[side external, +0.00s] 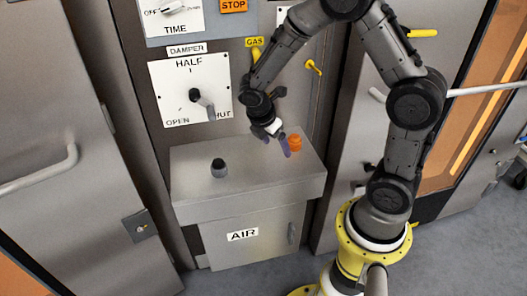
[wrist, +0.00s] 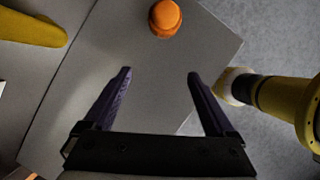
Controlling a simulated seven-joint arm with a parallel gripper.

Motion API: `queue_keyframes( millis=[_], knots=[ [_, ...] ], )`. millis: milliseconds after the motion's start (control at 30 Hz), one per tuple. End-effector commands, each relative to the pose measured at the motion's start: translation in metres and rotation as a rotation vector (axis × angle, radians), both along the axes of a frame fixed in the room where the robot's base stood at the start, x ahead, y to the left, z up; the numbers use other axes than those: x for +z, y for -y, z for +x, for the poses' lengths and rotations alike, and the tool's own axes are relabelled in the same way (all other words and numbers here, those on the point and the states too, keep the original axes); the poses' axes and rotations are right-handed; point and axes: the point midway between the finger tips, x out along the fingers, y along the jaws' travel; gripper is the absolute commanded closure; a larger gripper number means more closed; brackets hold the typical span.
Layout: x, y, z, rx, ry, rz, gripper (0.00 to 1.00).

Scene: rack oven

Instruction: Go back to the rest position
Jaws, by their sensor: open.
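My gripper (side external: 278,142) hangs above the right part of a grey metal ledge (side external: 200,160) on the oven front. It also shows in the wrist view (wrist: 160,75), with its two dark purple fingers apart and nothing between them. An orange knob (side external: 295,142) stands on the ledge close beside the fingers in the side view. In the wrist view the orange knob (wrist: 165,18) lies beyond the fingertips, apart from them.
A black knob (side external: 219,168) stands on the ledge to the left. Above it are the damper lever (side external: 203,103), a yellow gas handle (side external: 256,52) and a smaller yellow lever (side external: 314,68). Below is the AIR door (side external: 262,238).

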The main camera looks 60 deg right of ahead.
Motion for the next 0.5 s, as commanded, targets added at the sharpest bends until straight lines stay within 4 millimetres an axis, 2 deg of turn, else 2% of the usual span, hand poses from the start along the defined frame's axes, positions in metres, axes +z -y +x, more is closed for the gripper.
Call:
queue_keyframes(
  millis=[33,200,500],
  knots=[
    [0.000,-0.011,0.003,0.006,-0.001,0.000,0.10],
    [0.000,-0.036,0.009,0.002,-0.001,0.000,0.10],
    [0.000,-0.049,0.013,-0.002,0.000,0.000,0.10]
  ],
)
